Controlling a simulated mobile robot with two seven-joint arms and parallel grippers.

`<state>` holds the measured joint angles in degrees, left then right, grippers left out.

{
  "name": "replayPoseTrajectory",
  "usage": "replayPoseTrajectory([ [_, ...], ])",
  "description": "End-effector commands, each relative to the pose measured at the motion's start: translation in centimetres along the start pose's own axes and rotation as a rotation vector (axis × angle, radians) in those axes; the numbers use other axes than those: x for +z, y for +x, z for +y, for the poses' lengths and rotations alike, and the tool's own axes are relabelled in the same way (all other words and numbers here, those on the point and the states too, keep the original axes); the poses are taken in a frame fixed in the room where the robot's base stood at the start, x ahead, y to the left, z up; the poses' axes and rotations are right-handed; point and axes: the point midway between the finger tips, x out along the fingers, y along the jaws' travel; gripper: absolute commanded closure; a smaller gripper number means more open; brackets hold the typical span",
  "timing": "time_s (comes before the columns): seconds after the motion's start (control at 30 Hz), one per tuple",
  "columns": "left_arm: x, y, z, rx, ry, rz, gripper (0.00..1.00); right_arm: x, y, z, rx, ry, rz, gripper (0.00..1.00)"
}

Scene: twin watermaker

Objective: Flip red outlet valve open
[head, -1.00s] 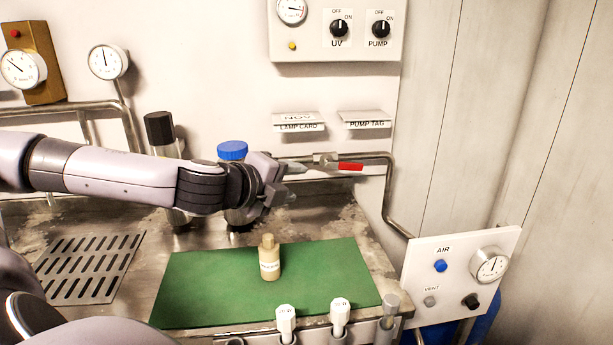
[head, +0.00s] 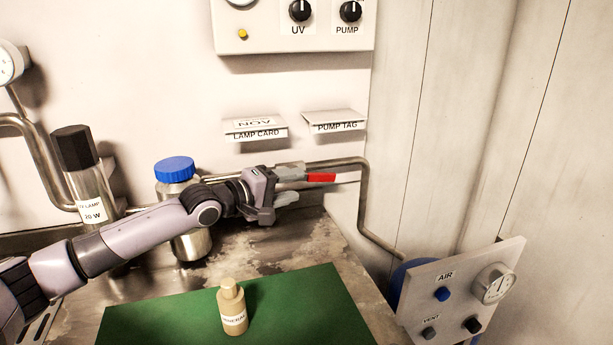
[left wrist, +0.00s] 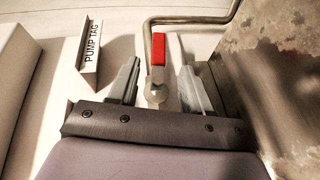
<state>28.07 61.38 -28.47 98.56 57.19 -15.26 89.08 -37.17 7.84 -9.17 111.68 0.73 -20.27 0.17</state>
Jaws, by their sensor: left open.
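The red valve handle (head: 321,178) lies along the steel pipe on the back wall, about level. In the left wrist view the red handle (left wrist: 157,52) points away from my gripper, with its round pivot nearest me. My left gripper (head: 291,184) is open just left of the handle, at the valve body. In the left wrist view the fingers of my left gripper (left wrist: 160,72) stand on either side of the pivot and handle, with a gap on each side. I see no contact. The valve body is partly hidden behind the gripper. My right gripper is not in view.
A blue-capped canister (head: 175,170) and a UV lamp cylinder (head: 82,175) stand left of the valve, near my left arm. A small tan bottle (head: 232,307) stands on a green mat (head: 290,310). The pump tag holder (head: 334,122) is above the handle. An AIR panel (head: 460,290) is at right.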

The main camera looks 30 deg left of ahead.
Motion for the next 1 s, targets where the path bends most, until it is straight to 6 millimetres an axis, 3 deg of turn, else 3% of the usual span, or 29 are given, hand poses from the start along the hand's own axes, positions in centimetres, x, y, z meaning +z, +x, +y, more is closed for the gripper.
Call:
replayPoseTrajectory([
  [0.17,0.0,0.8,0.0,0.021,-0.113,-0.001,0.51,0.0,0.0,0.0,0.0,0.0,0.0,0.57],
  [0.7,0.0,6.2,0.1,0.02,-0.108,-0.001,0.51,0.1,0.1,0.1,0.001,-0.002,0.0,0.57],
  [1.0,0.0,7.6,0.1,0.018,-0.105,-0.001,0.51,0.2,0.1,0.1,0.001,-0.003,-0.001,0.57],
])
